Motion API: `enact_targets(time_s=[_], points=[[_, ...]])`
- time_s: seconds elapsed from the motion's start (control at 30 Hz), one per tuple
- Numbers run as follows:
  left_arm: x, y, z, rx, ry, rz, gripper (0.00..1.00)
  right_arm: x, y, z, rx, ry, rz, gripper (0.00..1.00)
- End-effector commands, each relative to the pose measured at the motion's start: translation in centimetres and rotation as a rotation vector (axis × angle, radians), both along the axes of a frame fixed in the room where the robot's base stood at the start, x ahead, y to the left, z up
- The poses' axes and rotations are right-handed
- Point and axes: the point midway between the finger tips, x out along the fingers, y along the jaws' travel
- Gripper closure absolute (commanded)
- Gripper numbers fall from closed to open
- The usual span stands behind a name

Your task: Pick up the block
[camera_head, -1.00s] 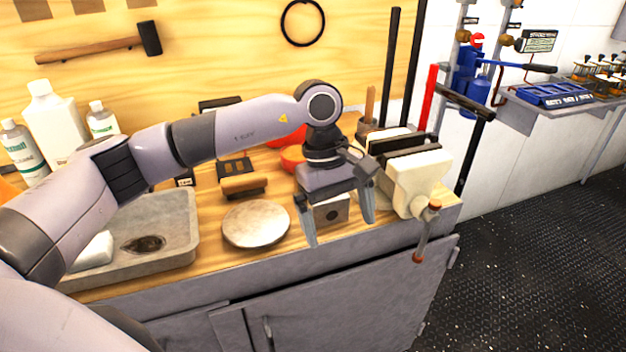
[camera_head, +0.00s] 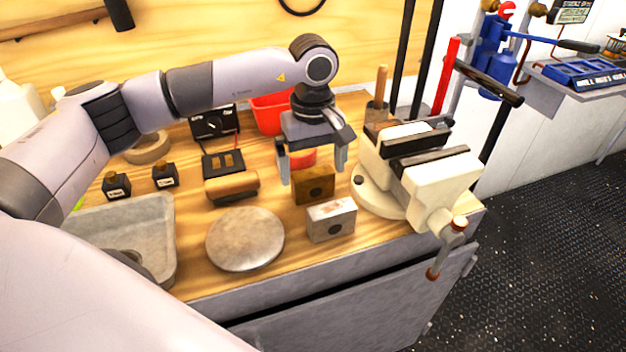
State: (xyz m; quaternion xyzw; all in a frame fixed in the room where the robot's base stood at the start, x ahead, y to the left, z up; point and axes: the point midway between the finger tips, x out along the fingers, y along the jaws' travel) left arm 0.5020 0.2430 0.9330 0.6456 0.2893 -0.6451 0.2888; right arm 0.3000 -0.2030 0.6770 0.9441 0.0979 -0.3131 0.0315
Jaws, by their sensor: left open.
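Two blocks with a dark round hole stand on the wooden bench. One is a brownish, brass-like block (camera_head: 314,187); the other is a pale grey block (camera_head: 331,219) just in front of it. My left gripper (camera_head: 313,172) is open and points down. In the picture its fingers come down on either side of the brown block's upper part, with nothing held. I cannot tell whether they touch the block or how high they are. The pale block stands clear of the fingers. My right gripper is not in view.
A cream vise (camera_head: 426,190) stands close at the right. A round disc (camera_head: 245,239) lies at the front left, with a wood-handled brush-like item (camera_head: 231,187) behind it. A grey basin (camera_head: 130,215) is further left. A red bin (camera_head: 270,114) stands behind the gripper.

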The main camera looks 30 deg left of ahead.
Motion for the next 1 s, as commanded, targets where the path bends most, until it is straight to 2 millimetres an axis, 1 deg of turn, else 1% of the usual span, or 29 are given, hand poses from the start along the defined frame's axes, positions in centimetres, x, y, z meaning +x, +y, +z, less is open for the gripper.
enact_targets(time_s=[0.03,0.1,0.2,0.47,0.5,0.57,0.6,0.63,0.67,0.87,1.0], points=[[0.1,0.1,-0.8,0.001,0.004,0.001,0.00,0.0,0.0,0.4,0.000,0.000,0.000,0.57],[0.1,0.0,-1.8,0.001,0.003,0.001,0.00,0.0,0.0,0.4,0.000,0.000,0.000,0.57],[0.1,0.0,-2.7,-0.001,0.002,0.001,0.00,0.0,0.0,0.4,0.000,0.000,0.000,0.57],[0.1,0.0,-2.9,-0.001,0.001,0.001,0.00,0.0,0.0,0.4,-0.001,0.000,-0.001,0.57],[0.1,0.0,-2.9,-0.001,0.001,0.001,0.13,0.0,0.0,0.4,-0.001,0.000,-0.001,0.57],[0.1,0.0,-2.9,-0.001,0.001,0.001,0.33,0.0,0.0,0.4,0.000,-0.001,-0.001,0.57],[0.1,0.0,-2.9,-0.001,0.001,0.001,0.46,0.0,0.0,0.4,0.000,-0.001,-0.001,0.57],[0.1,0.0,-2.9,-0.001,0.001,0.001,0.55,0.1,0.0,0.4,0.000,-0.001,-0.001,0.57],[0.2,0.0,-2.8,-0.002,-0.002,0.001,0.59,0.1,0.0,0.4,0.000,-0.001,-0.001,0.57],[0.2,0.0,-2.7,-0.002,-0.002,0.001,0.59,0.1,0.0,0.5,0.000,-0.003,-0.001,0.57],[0.2,0.0,-2.3,-0.003,-0.004,0.001,0.59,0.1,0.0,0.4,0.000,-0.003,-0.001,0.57]])
